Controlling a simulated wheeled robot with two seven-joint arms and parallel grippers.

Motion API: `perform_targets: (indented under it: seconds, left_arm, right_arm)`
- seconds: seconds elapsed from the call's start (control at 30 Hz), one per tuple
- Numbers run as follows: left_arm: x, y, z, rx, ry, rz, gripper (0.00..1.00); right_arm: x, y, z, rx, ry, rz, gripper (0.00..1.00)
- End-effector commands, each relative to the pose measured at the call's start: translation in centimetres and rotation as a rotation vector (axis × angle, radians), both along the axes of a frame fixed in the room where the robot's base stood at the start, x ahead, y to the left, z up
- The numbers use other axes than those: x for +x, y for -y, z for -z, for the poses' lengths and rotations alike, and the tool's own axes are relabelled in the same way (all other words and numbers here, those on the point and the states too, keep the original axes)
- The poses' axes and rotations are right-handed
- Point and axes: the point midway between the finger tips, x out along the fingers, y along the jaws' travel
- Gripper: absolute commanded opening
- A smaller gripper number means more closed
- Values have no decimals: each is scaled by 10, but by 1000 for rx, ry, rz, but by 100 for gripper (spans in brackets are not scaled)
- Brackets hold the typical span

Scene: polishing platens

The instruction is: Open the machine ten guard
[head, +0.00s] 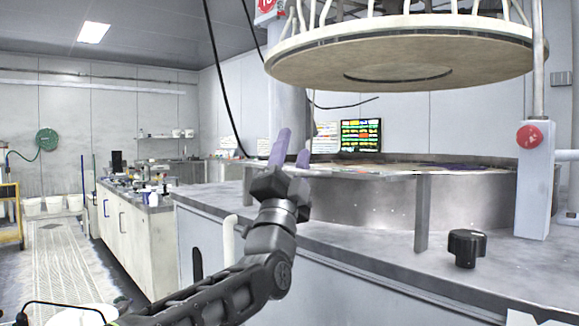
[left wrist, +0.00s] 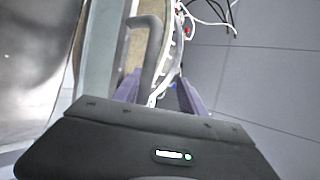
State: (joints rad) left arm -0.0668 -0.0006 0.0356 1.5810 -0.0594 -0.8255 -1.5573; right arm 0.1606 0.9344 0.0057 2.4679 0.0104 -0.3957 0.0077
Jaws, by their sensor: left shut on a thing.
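The polishing machine shows in the head view with a curved metal guard wall (head: 350,205) around its lower platen. My left gripper (head: 293,147), with purple fingers, is at the left end of this wall, level with its top edge. In the left wrist view, a grey curved handle (left wrist: 150,45) runs down between the purple fingers of the left gripper (left wrist: 160,92), which is shut on it. The gripped part of the handle is partly hidden by the gripper body. I cannot read a machine number. My right gripper is not in view.
A large round upper platen (head: 400,55) hangs above the machine. A black knob (head: 466,248) stands on the machine top (head: 520,270), and a red button (head: 529,136) is on the right post. A cluttered bench (head: 135,225) stands at left, with open floor beside it.

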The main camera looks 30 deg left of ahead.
Motion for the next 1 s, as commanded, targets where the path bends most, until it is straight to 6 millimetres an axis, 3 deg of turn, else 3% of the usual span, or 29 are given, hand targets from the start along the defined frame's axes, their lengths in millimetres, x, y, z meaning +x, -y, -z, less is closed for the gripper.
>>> perform_targets:
  seconds: [0.1,0.27,0.67,1.0]
  left_arm:
    - [-17,2,11,0,10,-2,34]
    - [-28,3,22,-1,11,-4,34]
    - [-30,4,25,-1,13,-3,34]
    - [-37,9,45,-1,13,-2,34]
  right_arm:
    - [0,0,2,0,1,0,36]
    - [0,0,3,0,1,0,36]
    - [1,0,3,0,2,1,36]
    - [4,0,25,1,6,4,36]
